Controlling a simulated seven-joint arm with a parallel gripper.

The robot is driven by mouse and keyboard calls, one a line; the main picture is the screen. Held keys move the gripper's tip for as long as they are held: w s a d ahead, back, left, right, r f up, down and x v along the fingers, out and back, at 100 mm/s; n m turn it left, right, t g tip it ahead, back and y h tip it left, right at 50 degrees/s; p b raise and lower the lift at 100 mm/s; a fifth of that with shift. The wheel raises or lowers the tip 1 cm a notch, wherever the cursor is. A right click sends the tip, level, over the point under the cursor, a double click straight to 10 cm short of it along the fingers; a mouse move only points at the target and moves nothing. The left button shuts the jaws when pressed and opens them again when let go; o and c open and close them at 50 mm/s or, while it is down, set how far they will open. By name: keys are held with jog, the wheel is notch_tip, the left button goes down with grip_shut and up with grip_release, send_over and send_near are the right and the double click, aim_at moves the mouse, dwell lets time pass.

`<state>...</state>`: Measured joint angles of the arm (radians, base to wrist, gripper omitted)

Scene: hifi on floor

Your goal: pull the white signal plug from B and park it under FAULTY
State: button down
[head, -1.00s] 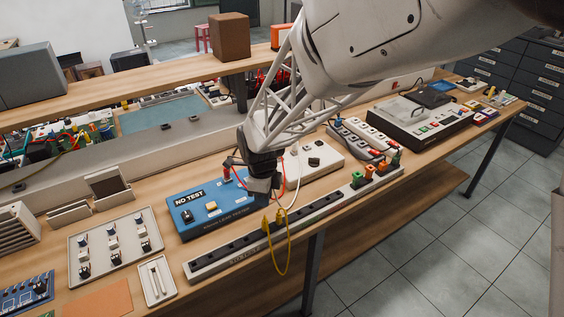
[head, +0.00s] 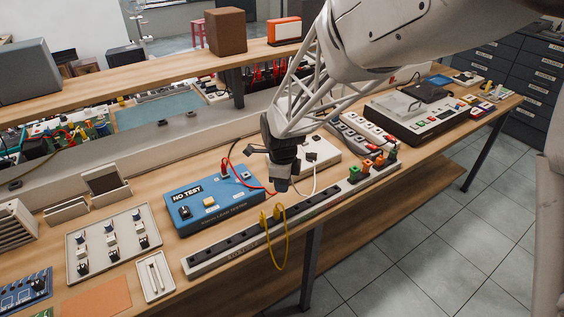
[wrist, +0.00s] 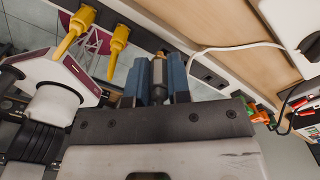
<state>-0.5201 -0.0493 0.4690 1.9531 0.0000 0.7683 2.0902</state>
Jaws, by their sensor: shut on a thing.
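My gripper (head: 281,186) is above the black slotted strip (head: 222,247), just right of the blue tester marked NO TEST (head: 205,204). The B and FAULTY labels are not readable.
Two yellow plugs (wrist: 118,40) with a hanging yellow cable (head: 286,250) sit in the strip left of my gripper. Orange and green plugs (head: 367,167) stand at its right end. A red plug (head: 225,166) with its lead stands on the tester. Strip slots between are free.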

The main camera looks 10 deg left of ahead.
jog(key=w+d, duration=0.7)
jog(key=d, duration=0.5)
jog(key=shift+w, duration=0.3)
jog(key=shift+f, duration=0.15)
jog(key=shift+f, duration=2.25)
jog(key=shift+d+f, duration=0.1)
jog(key=shift+f, duration=0.9)
dwell(1.2)
jog(key=c, duration=1)
grip_release()
jog(key=shift+r, duration=0.1)
jog(key=shift+r, duration=3.8)
